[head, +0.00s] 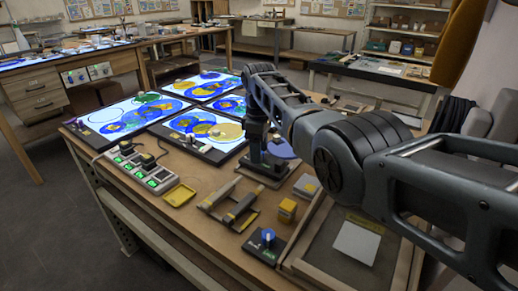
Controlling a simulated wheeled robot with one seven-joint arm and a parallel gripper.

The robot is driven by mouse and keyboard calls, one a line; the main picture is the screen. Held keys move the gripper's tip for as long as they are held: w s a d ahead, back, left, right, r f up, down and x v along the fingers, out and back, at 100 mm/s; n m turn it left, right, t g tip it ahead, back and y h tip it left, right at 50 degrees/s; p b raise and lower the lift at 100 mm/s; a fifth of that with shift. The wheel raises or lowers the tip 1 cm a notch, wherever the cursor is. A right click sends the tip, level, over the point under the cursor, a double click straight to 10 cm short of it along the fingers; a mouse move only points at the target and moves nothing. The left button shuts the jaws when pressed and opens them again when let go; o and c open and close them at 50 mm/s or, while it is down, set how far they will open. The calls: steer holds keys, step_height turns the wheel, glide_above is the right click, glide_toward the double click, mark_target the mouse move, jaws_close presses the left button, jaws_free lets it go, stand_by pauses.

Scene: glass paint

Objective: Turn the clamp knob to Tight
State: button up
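A small dark block with a blue knob (267,236) on top sits near the table's front edge. Green marking shows on the block, but it is too small to read, so I cannot tell the knob's setting or whether it is the clamp knob. My gripper (256,135) seems to point down at the end of my arm, over a dark stand (264,165) with a blue piece (281,150) beside it. It is dark against the stand, and its fingers cannot be made out. The blue knob is apart from my gripper, nearer the front edge.
Lit panels with coloured glass (205,128) cover the table's back left. A switch strip (142,167), yellow tray (179,195), tool rack (231,205), yellow block (287,210) and framed tray (356,243) crowd the front. My arm covers the table's right side.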

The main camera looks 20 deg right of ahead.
steer(key=shift+r, duration=3.9)
